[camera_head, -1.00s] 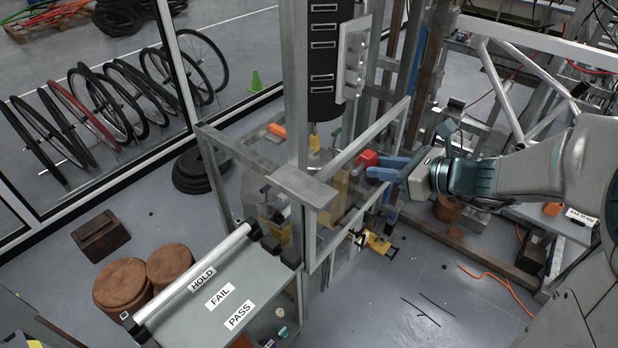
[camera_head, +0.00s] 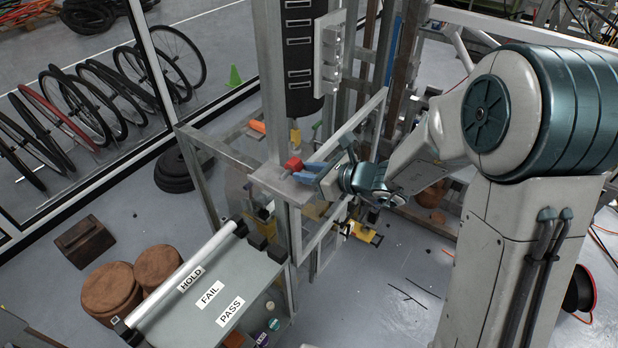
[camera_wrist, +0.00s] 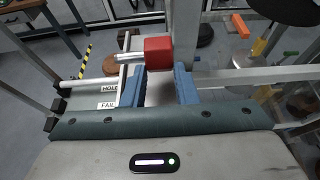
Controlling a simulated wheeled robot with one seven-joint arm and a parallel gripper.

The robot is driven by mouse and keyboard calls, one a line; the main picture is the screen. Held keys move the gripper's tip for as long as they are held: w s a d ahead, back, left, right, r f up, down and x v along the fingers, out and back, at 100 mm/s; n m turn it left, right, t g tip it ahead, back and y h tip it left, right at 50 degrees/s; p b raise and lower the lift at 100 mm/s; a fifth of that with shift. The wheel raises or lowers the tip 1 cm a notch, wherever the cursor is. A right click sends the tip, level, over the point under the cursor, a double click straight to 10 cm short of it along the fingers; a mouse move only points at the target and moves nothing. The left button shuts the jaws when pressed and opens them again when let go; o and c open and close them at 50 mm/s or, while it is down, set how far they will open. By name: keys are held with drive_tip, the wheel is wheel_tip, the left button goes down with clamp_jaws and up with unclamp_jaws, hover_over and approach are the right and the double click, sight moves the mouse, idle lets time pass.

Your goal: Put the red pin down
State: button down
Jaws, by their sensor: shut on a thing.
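The red pin (camera_head: 293,163) has a red block-shaped head and a bare metal shank. My gripper (camera_head: 307,173) is shut on it with its blue fingers and holds it close to the frame's flat metal plate (camera_head: 268,181). I cannot tell whether the pin touches the plate. In the wrist view the red head (camera_wrist: 158,53) sits between the tips of my blue fingers (camera_wrist: 160,80), and the metal shank points left.
A grey table (camera_head: 205,325) with HOLD, FAIL and PASS labels and a metal roller (camera_head: 185,275) stands in front of the frame. Metal uprights (camera_head: 272,80) and rails surround my gripper. Brown round stools (camera_head: 110,292) stand at left. Open floor lies at lower right.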

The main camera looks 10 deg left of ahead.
drive_tip(key=shift+f, duration=1.25)
drive_tip(key=shift+f, duration=0.2)
drive_tip(key=c, duration=1.1)
unclamp_jaws()
drive_tip(key=shift+c, duration=0.2)
drive_tip(key=shift+r, duration=0.1)
